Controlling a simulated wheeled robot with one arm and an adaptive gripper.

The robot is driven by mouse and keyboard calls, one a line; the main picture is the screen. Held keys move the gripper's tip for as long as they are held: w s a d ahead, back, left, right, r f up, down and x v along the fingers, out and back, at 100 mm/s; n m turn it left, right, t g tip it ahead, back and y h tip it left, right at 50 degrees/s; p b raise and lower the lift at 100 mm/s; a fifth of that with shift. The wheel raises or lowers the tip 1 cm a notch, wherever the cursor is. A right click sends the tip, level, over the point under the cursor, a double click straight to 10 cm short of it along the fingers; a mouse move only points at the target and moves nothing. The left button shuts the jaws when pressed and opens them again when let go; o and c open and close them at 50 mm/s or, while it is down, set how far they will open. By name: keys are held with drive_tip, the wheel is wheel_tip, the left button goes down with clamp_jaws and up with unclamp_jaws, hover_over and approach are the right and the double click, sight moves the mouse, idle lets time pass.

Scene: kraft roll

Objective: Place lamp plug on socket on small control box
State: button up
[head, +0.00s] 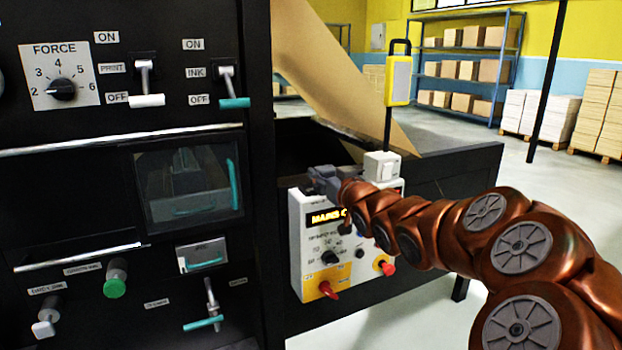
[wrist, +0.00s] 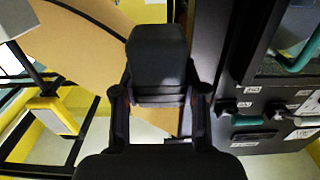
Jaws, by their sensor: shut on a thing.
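The small control box (head: 312,258) is a pale panel with a lit display, knobs, and red knobs on yellow patches. It stands in the middle of the head view. My gripper (head: 328,183) is at the box's upper left edge, in front of its top. In the wrist view, my gripper (wrist: 159,98) is shut on a dark grey block, seemingly the lamp plug (wrist: 158,50). In the head view I cannot clearly separate the plug from the fingers. A white block (head: 382,165) sits on the box's upper right. I cannot make out socket holes; contact is unclear.
A yellow and white lamp (head: 398,80) stands on a black post behind the box; it also shows in the wrist view (wrist: 52,115). The black machine panel (head: 130,270) with levers is close on the left. Brown kraft paper (head: 330,75) slopes behind.

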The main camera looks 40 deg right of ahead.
drive_tip(key=x, duration=0.3)
drive_tip(key=d+x, duration=0.1)
drive_tip(key=x, duration=0.3)
drive_tip(key=d+f+x, duration=0.1)
drive_tip(key=x, duration=0.2)
drive_tip(key=shift+s+p, duration=0.1)
drive_tip(key=shift+p, duration=0.25)
drive_tip(key=shift+w+d+f, duration=0.1)
drive_tip(key=shift+w+d, duration=0.15)
drive_tip(key=shift+w, duration=0.2)
drive_tip(key=shift+f, duration=1.7)
drive_tip(key=shift+f+b, duration=0.15)
drive_tip(key=shift+b, duration=0.2)
drive_tip(key=o, duration=1.2)
drive_tip(key=shift+s, duration=0.1)
drive_tip(key=v, duration=1.1)
drive_tip(key=shift+s+a, duration=0.2)
drive_tip(key=shift+s, duration=0.2)
